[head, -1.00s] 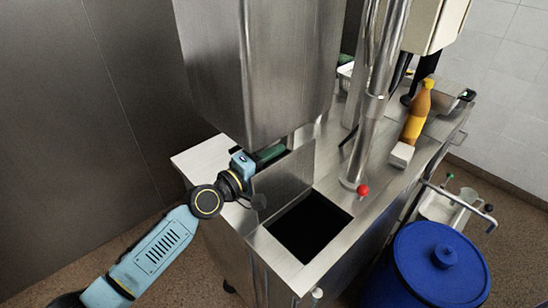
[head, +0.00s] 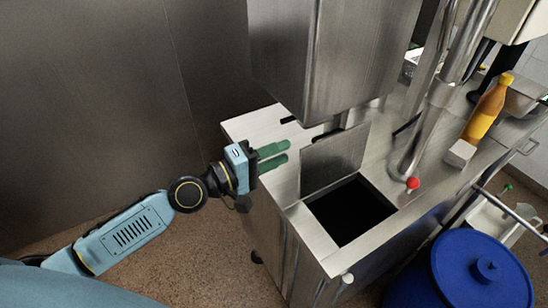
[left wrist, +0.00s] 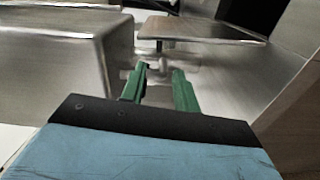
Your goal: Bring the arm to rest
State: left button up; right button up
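My left gripper (head: 273,156) has green fingers and is at the left end of the steel counter (head: 258,125), left of the upright steel plate beside the square opening. Its two fingers are apart with nothing between them; they also show in the left wrist view (left wrist: 160,88). My left arm reaches in from the lower left of the head view. My right gripper is not in view.
A tall steel box (head: 335,60) hangs above the counter. A steel pipe, a yellow-brown bottle (head: 487,108) and a blue lidded barrel (head: 465,275) are at the right. Floor is free at lower left.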

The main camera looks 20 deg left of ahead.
pick_arm(q)
jog(key=shift+s+a, duration=0.2)
jog(key=shift+s, duration=0.15)
